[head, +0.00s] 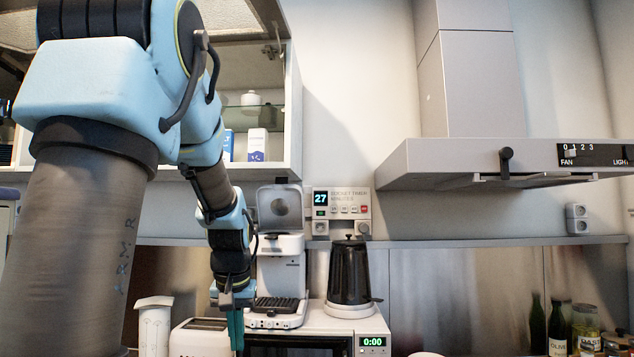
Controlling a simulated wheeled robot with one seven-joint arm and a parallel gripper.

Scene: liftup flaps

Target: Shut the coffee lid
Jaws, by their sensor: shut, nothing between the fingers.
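The coffee maker (282,272) is a white machine on top of the microwave, partly hidden on its left by my arm. Its grey lid (281,208) stands raised and upright at the top, with its round inner face toward me. My gripper (236,330) has teal fingers that point down and are shut with nothing in them. In the picture it is in front of and to the left of the coffee maker's base, well below the lid.
A black kettle (349,272) stands right of the coffee maker on the microwave (300,346). A white toaster (200,338) is beside my gripper. An open wall cabinet (292,110) hangs above, and a range hood (480,160) juts out at right. A socket timer (341,204) is behind.

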